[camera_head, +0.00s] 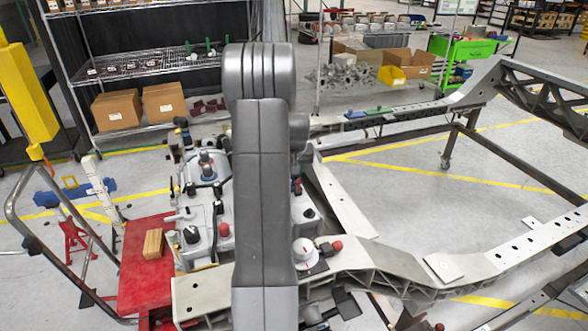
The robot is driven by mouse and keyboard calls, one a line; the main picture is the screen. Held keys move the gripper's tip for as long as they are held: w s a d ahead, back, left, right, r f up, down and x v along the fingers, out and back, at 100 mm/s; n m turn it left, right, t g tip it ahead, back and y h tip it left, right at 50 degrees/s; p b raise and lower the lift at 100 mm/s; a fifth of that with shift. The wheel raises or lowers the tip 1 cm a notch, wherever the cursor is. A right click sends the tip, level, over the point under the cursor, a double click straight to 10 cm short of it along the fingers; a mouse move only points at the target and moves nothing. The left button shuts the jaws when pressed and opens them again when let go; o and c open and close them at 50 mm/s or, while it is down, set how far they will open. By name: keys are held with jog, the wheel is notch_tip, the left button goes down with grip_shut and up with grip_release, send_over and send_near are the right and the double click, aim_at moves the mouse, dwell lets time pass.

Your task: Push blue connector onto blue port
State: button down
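I cannot make out a blue connector or a blue port for certain. A small blue piece (355,114) lies on the dark chassis rail at the back, left of a green piece (379,110). A cluster of grey housings (200,235) with black and red knobs sits left of and behind my arm. My grey arm (262,180) stands upright through the middle of the view and covers part of this cluster. My gripper does not show; it may be hidden behind the arm.
A pale chassis frame (385,262) runs along the front and right. A red cart (148,280) carrying a wooden block (153,243) stands at the left. Wire shelves (135,65) with cardboard boxes stand behind. Open floor (430,195) shows inside the frame.

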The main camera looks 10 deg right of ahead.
jog(key=shift+f, duration=0.15)
jog(key=shift+f+b, duration=0.9)
jog(key=shift+f, duration=0.15)
jog(key=shift+f+b, duration=0.45)
jog(key=shift+f, duration=0.1)
jog(key=c, duration=0.9)
grip_release()
jog(key=shift+c, duration=0.2)
jog(key=shift+r, duration=0.1)
jog(key=shift+r+p, duration=1.8)
jog(key=shift+r, duration=1.25)
jog(key=shift+f, duration=0.15)
